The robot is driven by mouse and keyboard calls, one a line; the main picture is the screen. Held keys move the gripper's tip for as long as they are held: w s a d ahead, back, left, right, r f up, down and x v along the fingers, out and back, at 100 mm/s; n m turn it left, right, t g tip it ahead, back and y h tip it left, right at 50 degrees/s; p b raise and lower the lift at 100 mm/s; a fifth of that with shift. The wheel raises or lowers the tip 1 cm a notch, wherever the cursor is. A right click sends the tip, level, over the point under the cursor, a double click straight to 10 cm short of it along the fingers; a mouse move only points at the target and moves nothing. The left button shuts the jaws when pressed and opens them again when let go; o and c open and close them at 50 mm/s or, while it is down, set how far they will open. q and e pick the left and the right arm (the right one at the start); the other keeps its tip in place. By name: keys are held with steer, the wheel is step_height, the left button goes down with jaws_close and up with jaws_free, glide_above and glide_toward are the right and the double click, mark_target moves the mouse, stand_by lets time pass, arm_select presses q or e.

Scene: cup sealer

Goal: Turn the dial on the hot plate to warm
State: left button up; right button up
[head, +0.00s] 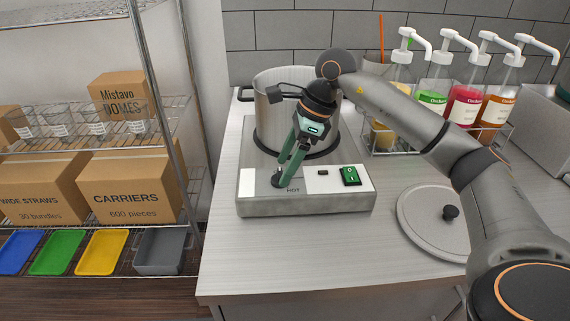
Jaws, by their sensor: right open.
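The hot plate (310,206) stands on the counter with a metal pot (267,105) on it. Its black dial (277,180) is at the left of the front panel, beside a "HOT" label. A green rocker switch (351,176) is at the right of the panel. My right gripper (282,181) points down with its green fingers at the dial. The fingers overlap the dial in this view and partly hide it. I cannot tell whether they touch it. The dial's pointer setting is too small to read. My left gripper is not in view.
A round lid (425,222) with a black knob lies on the counter at the right. Pump bottles (465,103) stand in a rack at the back right. A wire shelf with boxes (130,188) and coloured trays is at the left. The counter front is clear.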

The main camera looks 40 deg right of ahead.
steer(key=shift+w+a+f, duration=0.1)
steer(key=shift+a+f, duration=0.05)
steer(key=shift+f, duration=0.2)
steer(key=shift+c, duration=0.2)
jaws_close()
